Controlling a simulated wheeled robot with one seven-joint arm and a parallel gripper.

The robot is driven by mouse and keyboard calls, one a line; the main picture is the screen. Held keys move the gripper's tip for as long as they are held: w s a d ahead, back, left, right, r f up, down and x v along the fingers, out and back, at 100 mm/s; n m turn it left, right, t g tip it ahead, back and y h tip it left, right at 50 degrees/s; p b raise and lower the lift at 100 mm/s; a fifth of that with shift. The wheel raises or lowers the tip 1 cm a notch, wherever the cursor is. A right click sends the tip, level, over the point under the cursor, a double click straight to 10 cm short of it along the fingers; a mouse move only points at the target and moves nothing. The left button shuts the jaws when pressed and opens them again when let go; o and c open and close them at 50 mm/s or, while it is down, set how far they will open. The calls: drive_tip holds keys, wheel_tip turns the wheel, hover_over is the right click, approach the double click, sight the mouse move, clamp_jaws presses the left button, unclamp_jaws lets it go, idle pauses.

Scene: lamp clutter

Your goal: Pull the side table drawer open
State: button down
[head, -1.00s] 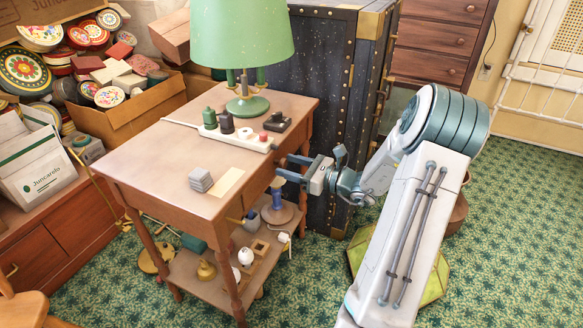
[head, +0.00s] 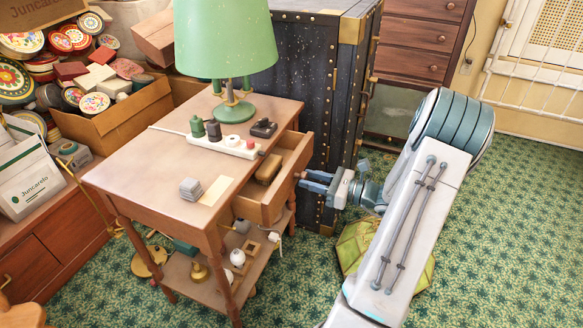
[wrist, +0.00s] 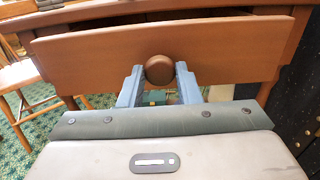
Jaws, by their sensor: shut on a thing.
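The wooden side table (head: 140,170) stands at the left of the head view. Its drawer (head: 270,200) sticks out from the side facing my arm, and a brown block-like thing (head: 268,168) lies inside it. In the wrist view the drawer front (wrist: 90,58) spans the top, with a round brown knob (wrist: 160,69) at its middle. My gripper (head: 304,179) is at the drawer front. In the wrist view its two blue fingers (wrist: 160,75) are shut on the knob, one on each side.
A green lamp (head: 233,108), a white power strip (head: 225,146) and small items stand on the tabletop. The lower shelf (head: 215,287) holds several small things. A dark trunk (head: 320,90) stands close behind the drawer. Green carpet is free at the right.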

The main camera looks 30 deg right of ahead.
drive_tip(key=p+v, duration=0.2)
drive_tip(key=v, duration=0.7)
drive_tip(key=c, duration=1)
unclamp_jaws()
drive_tip(key=shift+c, duration=0.2)
drive_tip(key=shift+s+d, duration=0.1)
drive_tip(key=p+v, duration=0.2)
drive_tip(key=v, duration=1.1)
drive_tip(key=shift+s+d+p, duration=0.2)
drive_tip(key=shift+s+p, duration=0.1)
drive_tip(key=shift+p, duration=0.05)
drive_tip(key=shift+w, duration=0.1)
